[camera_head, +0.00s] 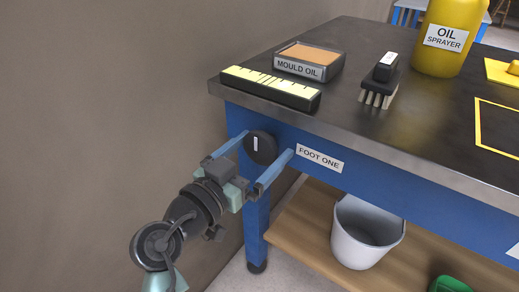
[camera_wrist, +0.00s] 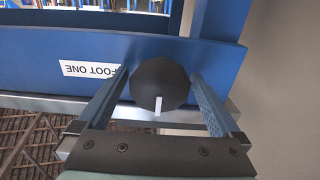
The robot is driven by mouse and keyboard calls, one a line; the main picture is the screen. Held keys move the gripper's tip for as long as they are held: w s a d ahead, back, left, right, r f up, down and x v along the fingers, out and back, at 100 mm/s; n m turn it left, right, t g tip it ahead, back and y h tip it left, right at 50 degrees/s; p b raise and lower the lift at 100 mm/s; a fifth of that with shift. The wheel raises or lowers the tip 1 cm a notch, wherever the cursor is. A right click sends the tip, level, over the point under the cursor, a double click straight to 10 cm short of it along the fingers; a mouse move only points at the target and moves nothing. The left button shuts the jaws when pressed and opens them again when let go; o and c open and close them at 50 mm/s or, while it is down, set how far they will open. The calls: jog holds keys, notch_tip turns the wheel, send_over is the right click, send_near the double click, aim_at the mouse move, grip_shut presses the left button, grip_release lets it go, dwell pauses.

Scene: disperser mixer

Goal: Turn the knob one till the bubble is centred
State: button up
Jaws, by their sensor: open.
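The knob (camera_head: 263,150) is a round black disc with a white mark, on the blue front of the bench beside the "FOOT ONE" label (camera_head: 320,159). In the head view the mark stands near upright. My gripper (camera_head: 268,143) is open, with one blue finger on each side of the knob. The wrist view shows the knob (camera_wrist: 158,84) between the fingers (camera_wrist: 160,75), with small gaps; I see no clear contact. A black bar with a yellow, marked top (camera_head: 270,88) lies on the bench corner above the knob. It may be the level; I cannot make out a bubble.
A "MOULD OIL" tray (camera_head: 322,73), a brush (camera_head: 379,83) and a yellow oil sprayer (camera_head: 448,38) stand on the dark bench top (camera_head: 425,125). A white bucket (camera_head: 366,235) stands on the wooden lower shelf (camera_head: 305,236). A plain wall is at the left.

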jog(key=c, duration=1.1)
jog(key=shift+r+n+p, duration=0.1)
jog(key=shift+n+p, duration=0.2)
jog(key=n+p, duration=0.3)
jog(key=shift+r+n, duration=0.15)
jog(key=shift+n, duration=0.15)
jog(key=n+p, duration=0.3)
jog(key=n, duration=0.1)
jog(key=shift+s+d+n+p, duration=0.1)
jog(key=shift+n+p, duration=0.2)
jog(key=shift+p, duration=0.1)
jog(key=n+p, duration=0.3)
jog(key=n, duration=0.1)
jog(key=shift+n+p, duration=0.3)
jog(key=shift+p, duration=0.1)
jog(key=shift+n+p, duration=1.65)
jog(key=shift+n, duration=0.55)
